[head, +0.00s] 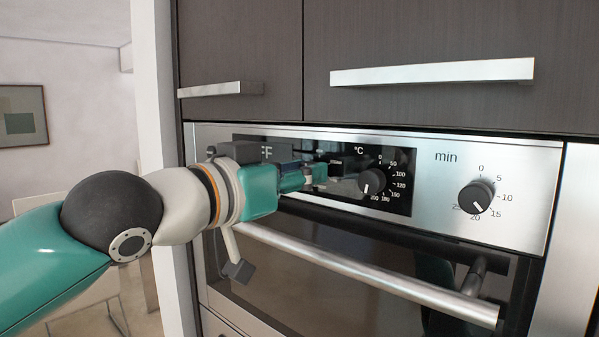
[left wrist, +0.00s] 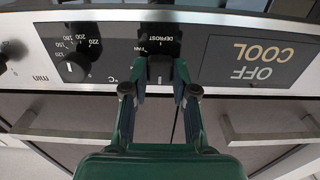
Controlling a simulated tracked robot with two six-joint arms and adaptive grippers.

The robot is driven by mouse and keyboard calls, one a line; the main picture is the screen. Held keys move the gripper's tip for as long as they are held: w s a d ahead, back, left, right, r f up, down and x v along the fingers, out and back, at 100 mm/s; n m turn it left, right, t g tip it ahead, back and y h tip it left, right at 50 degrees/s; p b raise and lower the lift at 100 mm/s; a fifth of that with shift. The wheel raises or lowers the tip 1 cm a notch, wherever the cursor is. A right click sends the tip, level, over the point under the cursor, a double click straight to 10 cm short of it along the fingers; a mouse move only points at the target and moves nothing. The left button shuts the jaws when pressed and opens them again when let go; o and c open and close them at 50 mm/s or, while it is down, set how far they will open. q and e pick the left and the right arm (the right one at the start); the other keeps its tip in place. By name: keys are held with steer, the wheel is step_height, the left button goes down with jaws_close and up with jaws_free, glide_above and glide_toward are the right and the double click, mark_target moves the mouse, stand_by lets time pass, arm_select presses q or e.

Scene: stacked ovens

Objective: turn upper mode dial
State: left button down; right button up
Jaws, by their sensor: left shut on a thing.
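The upper mode dial (left wrist: 160,68) is a dark knob with a light mark, on the oven's control panel beside the "DEFROST" and "FAN" labels in the left wrist view. My left gripper (left wrist: 160,88) has its two fingers on either side of this dial and is shut on it. In the head view my left gripper (head: 312,176) reaches in from the left to the panel and hides the mode dial. The wrist view is turned upside down, so its lettering reads inverted. My right gripper is in neither view.
The oven door's long bar handle (head: 385,280) runs below. Dark cabinet doors (head: 430,35) with a metal handle (head: 435,72) are above.

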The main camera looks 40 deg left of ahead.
arm_select(q)
steer(key=shift+m, duration=0.3)
steer(key=m, duration=2.3)
steer(key=shift+w+d+f, duration=0.1)
steer(key=shift+d+f, duration=0.05)
steer(key=shift+f, duration=0.25)
steer(key=c, duration=0.9)
jaws_free()
steer(key=shift+r, duration=0.1)
